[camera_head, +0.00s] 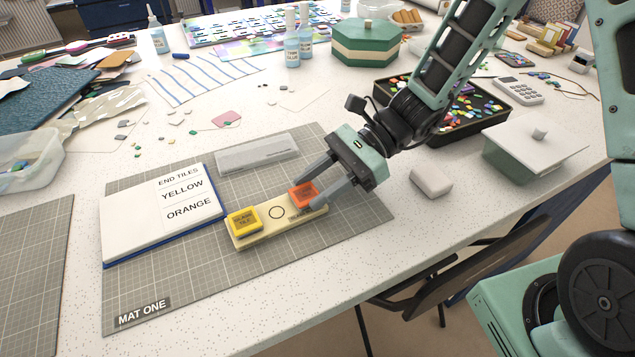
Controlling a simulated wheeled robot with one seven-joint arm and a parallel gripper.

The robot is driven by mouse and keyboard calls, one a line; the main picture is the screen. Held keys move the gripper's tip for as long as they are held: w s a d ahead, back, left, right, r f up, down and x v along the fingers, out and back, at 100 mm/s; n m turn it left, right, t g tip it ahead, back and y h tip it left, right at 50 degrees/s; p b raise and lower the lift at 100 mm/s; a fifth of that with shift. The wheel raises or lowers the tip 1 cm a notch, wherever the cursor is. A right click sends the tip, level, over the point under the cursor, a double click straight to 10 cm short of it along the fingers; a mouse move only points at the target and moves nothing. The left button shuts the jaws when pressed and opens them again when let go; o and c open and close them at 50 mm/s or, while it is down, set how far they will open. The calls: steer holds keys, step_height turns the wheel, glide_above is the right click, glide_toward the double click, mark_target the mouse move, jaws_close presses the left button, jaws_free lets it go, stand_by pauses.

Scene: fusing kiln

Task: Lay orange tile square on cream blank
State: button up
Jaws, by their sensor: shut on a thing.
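The cream blank (262,232) is a long bar lying on the grey mat (160,289) labelled MAT ONE. It has a circle mark near its middle. A yellow tile (243,221) lies on the blank's left end. The orange tile (303,193) is at the blank's right end, between the fingers of my gripper (308,186). My gripper is shut on the orange tile. The tile looks to be at or just above the blank's surface; I cannot tell whether it touches. The fingers partly hide the blank's right end.
A notepad (130,212) reading END TILES, YELLOW, ORANGE lies left of the blank. A clear flat case (257,154) lies behind it. A black tray of coloured pieces (468,115), a white block (431,181) and a green box (527,160) stand to the right.

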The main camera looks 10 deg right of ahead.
steer(key=shift+f, duration=0.1)
steer(key=o, duration=0.6)
steer(key=shift+f, duration=0.1)
steer(key=shift+c, duration=0.2)
steer(key=o, duration=0.4)
